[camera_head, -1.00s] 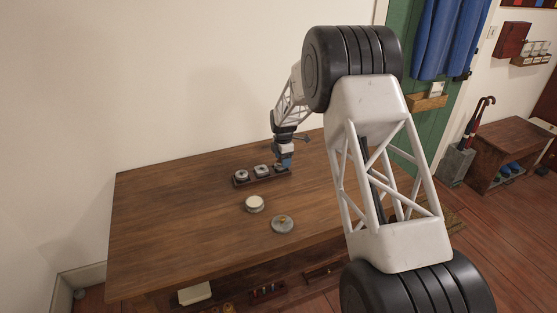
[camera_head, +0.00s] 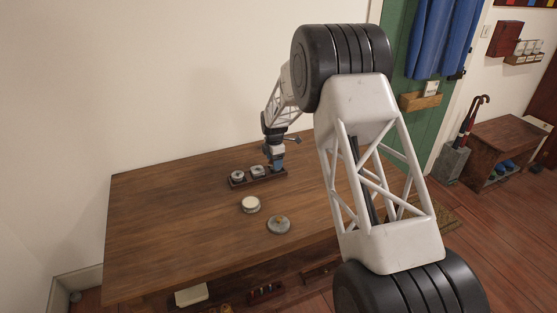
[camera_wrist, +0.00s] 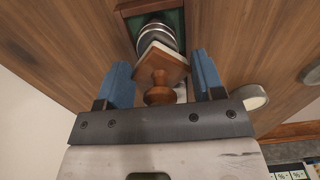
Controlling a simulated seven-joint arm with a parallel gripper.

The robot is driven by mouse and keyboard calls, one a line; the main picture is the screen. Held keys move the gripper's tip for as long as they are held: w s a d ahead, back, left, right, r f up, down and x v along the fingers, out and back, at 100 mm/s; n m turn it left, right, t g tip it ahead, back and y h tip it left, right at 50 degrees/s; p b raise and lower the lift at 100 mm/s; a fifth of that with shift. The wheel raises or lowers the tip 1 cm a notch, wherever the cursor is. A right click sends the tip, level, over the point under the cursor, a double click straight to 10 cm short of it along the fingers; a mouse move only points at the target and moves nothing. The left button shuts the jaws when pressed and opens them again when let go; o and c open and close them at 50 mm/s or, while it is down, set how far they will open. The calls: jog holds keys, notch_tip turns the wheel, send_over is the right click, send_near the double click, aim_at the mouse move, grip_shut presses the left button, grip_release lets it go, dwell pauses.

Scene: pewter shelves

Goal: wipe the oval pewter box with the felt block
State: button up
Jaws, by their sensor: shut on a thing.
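My gripper (camera_head: 278,167) is low over the right end of a dark wooden tray (camera_head: 262,182) on the table. In the wrist view, its blue fingers (camera_wrist: 163,82) are on either side of the felt block (camera_wrist: 163,62), a wooden-backed block with a turned knob. Its felt underside is mostly hidden. Round-looking pewter pieces (camera_wrist: 155,32) show beyond the block, in the tray's green-lined hollow. Two pewter pieces stand in the tray's left (camera_head: 237,176) and middle (camera_head: 257,171). The right end is hidden by my gripper. I cannot tell which piece is the oval box.
In front of the tray stand a pale-topped round tin (camera_head: 251,204) and a grey disc with a brass-coloured knob (camera_head: 279,226). The table's left side (camera_head: 160,220) is clear. A shelf below the tabletop holds a white block (camera_head: 191,295).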

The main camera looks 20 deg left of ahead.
jog(key=shift+s+a+f, duration=0.1)
jog(key=shift+s+a, duration=0.5)
jog(key=shift+a, duration=0.05)
jog(key=shift+s+a+r, duration=0.15)
jog(key=shift+a+r, duration=0.05)
jog(key=shift+r, duration=3.95)
jog(key=shift+f, duration=0.2)
